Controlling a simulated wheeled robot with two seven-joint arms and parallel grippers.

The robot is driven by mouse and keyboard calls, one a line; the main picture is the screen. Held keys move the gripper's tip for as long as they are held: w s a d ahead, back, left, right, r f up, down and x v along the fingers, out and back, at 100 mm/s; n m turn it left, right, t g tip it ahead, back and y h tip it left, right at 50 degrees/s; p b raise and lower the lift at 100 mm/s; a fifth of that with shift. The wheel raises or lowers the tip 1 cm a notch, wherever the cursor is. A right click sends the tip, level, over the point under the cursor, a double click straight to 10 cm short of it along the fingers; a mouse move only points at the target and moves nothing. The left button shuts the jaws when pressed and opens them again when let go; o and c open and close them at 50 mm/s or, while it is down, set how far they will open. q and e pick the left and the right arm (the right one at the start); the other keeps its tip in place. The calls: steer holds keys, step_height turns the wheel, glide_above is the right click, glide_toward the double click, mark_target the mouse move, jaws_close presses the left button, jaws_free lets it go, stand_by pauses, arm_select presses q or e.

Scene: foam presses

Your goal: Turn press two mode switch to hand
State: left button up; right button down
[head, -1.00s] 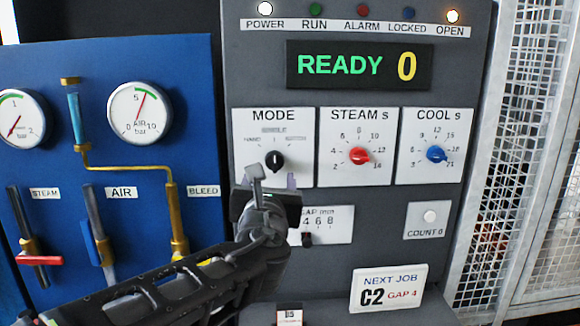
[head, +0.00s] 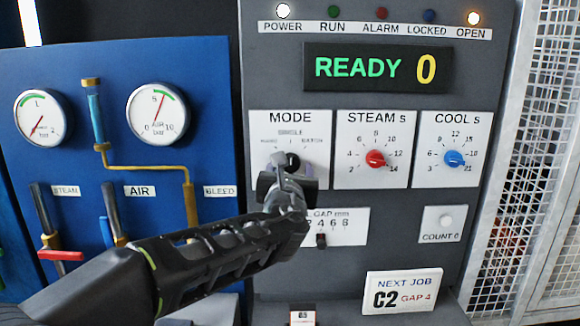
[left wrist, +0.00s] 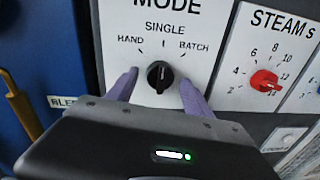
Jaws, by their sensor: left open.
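The mode switch is a round black knob (head: 293,159) on a white MODE plate (head: 290,126), with HAND at left, SINGLE at top and BATCH at right. In the left wrist view the knob (left wrist: 160,76) sits between the two purple fingers of my left gripper (left wrist: 158,90). The fingers stand apart on either side with a gap to the knob. Its ridge looks roughly upright, toward SINGLE, but the pointer is small and hard to read. In the head view my left gripper (head: 294,170) is open and partly covers the knob's lower part. My right gripper is not in view.
The red STEAM knob (head: 376,158) and blue COOL knob (head: 453,158) are to the right. The gap slider (head: 321,240) is just below my gripper. A blue panel (head: 215,90) with gauges and levers is at left, mesh fencing (head: 528,160) at right. The display (head: 376,69) reads READY 0.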

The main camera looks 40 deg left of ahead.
arm_select(q)
jaws_close()
stand_by(0.8)
